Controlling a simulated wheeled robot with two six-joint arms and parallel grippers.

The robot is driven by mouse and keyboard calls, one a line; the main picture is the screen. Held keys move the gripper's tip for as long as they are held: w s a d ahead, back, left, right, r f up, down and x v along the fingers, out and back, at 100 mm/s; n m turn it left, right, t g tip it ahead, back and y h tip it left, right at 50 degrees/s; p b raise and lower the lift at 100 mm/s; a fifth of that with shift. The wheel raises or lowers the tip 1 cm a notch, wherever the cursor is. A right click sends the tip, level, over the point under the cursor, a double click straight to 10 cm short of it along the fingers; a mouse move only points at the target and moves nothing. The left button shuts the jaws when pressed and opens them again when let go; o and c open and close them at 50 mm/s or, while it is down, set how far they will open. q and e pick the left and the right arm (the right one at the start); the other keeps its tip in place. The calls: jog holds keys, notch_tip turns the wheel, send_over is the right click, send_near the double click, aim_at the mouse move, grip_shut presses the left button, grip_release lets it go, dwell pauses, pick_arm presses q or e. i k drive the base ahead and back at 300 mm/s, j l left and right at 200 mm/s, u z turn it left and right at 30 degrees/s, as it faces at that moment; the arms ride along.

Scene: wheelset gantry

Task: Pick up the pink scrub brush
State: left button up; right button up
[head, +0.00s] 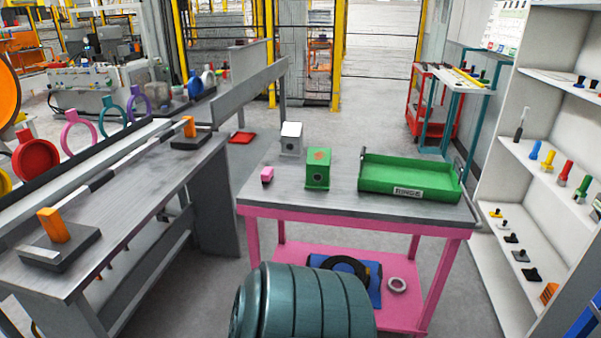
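A small pink block-shaped object (267,174) lies near the left edge of the grey-topped table with a pink frame (340,208). It is the only small pink item on that tabletop. It is too small to make out bristles, so I cannot tell for sure that it is the scrub brush. Nothing touches it from above. Neither of my grippers is in view.
A white box (291,138), a green box (318,168) and a green tray (410,178) share the tabletop. A teal ribbed drum (305,305) stands in front. A grey bench (120,205) is left, white shelves (540,175) right. Floor between bench and table is clear.

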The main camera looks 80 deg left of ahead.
aim_at(267, 175)
jog(key=u, duration=2.6)
